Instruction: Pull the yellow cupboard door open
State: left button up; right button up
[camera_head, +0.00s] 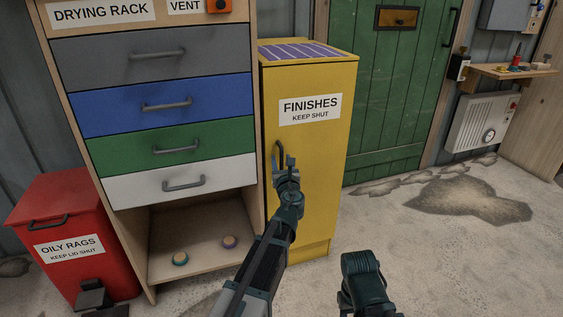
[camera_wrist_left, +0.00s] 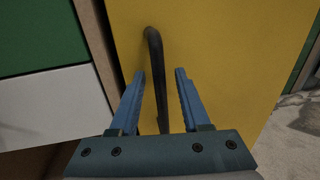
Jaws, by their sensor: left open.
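The yellow cupboard (camera_head: 310,150) stands right of the drawer unit. Its front door (camera_wrist_left: 220,45) carries a white "FINISHES KEEP SHUT" label and looks shut. A dark bar handle (camera_wrist_left: 154,50) runs upright near the door's left edge; its top also shows in the head view (camera_head: 276,150). My left gripper (camera_head: 285,163) is at the handle. In the left wrist view the open blue fingers (camera_wrist_left: 160,75) stand on either side of the handle, with gaps visible. The lower handle passes behind the gripper body. Of my right arm, only a dark part shows at the bottom; its fingers cannot be made out.
The drying rack (camera_head: 152,55) with grey, blue, green and white drawers stands directly left of the cupboard. A red oily rags bin (camera_head: 62,215) is farther left. A green door (camera_head: 390,85) is behind to the right. The floor (camera_head: 440,270) at right is clear.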

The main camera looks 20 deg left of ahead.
pick_arm(q)
grip_shut()
dwell(1.4)
